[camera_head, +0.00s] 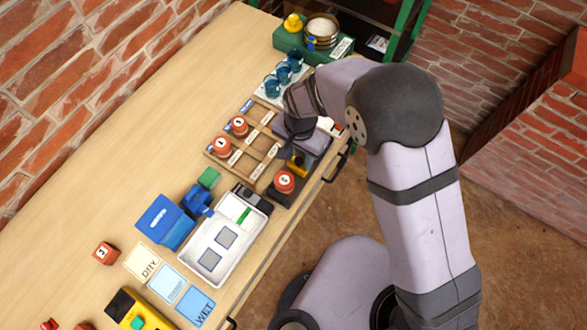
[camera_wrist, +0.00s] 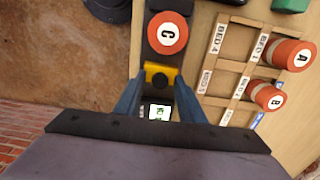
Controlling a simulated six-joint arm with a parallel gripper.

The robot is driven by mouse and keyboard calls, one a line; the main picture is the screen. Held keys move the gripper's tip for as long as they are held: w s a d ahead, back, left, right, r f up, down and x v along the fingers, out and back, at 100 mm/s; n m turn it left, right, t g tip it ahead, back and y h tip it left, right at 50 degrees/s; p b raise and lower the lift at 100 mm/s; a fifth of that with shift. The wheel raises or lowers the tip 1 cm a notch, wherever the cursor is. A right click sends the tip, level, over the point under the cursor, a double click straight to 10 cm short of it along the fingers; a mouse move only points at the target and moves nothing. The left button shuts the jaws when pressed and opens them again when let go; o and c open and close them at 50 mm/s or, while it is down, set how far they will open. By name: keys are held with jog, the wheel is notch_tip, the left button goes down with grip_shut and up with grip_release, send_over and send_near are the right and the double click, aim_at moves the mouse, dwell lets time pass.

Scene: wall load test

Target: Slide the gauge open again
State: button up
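The gauge is a dark, narrow device (camera_head: 279,196) at the front edge of the bench, with a yellow sliding block (camera_head: 297,162) on it. A red can marked C (camera_head: 285,180) stands at its one end, and also shows in the wrist view (camera_wrist: 168,33).
A wooden rack (camera_head: 247,148) with bed labels holds two red cans, A (camera_wrist: 292,54) and B (camera_wrist: 268,97), beside the gauge. A white tray (camera_head: 200,268), blue box (camera_head: 163,222) and blue cups (camera_head: 284,72) stand along the bench.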

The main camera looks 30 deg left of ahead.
aim_at(299, 160)
jog(key=shift+r, duration=0.1)
jog(key=shift+r+p, duration=2.75)
jog(key=shift+r, duration=0.7)
